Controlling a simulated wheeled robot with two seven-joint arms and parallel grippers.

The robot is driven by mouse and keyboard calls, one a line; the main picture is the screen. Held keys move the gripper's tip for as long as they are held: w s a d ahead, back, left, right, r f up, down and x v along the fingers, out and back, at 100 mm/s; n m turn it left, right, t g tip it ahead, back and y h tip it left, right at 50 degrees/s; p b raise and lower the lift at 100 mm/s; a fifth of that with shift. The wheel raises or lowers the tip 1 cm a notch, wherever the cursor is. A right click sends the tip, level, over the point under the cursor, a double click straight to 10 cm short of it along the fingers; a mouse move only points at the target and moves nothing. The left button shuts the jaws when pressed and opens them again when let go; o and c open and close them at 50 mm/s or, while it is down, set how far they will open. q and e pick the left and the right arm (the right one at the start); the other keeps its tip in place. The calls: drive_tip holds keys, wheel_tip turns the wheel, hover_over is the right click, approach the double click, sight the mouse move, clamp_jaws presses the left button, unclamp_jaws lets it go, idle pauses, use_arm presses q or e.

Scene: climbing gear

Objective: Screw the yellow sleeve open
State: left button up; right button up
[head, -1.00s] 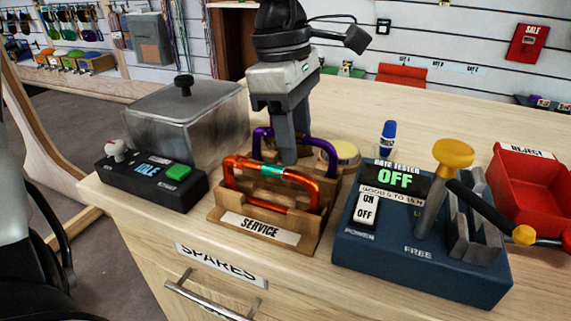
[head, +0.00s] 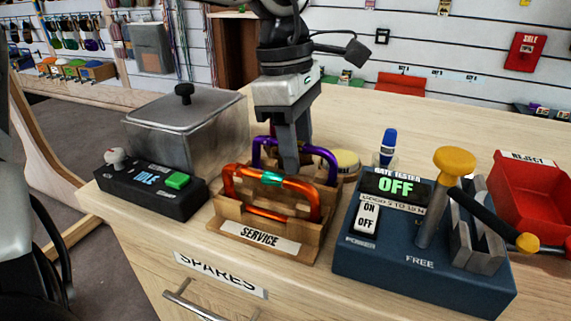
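A wooden service rack (head: 225,228) holds an orange carabiner (head: 315,205) in front, with a teal sleeve (head: 272,179) on its top bar. Behind it stands a purple carabiner (head: 325,157). My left gripper (head: 288,165) points straight down, its fingers at the middle of the purple carabiner's top bar. The fingers cover that stretch of the bar, and I see no yellow sleeve; it may be hidden there. How tightly the fingers close cannot be told from this side. My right gripper is not in view.
The blue gate tester (head: 420,285), showing OFF, stands right of the rack, with a yellow-knobbed lever (head: 455,160). A red reject tray (head: 520,195) is far right.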

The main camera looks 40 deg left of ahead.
use_arm(q)
drive_tip(key=shift+w, duration=0.2)
drive_tip(key=shift+r, duration=0.15)
drive_tip(key=shift+r+p, duration=1.1)
drive_tip(key=shift+r, duration=0.2)
drive_tip(key=shift+s, duration=0.1)
drive_tip(key=shift+s+f, duration=0.1)
drive_tip(key=shift+s, duration=0.05)
drive_tip(key=shift+s+d+b, duration=0.15)
drive_tip(key=shift+s+b, duration=0.2)
drive_tip(key=shift+s, duration=0.15)
drive_tip(key=shift+f, duration=0.1)
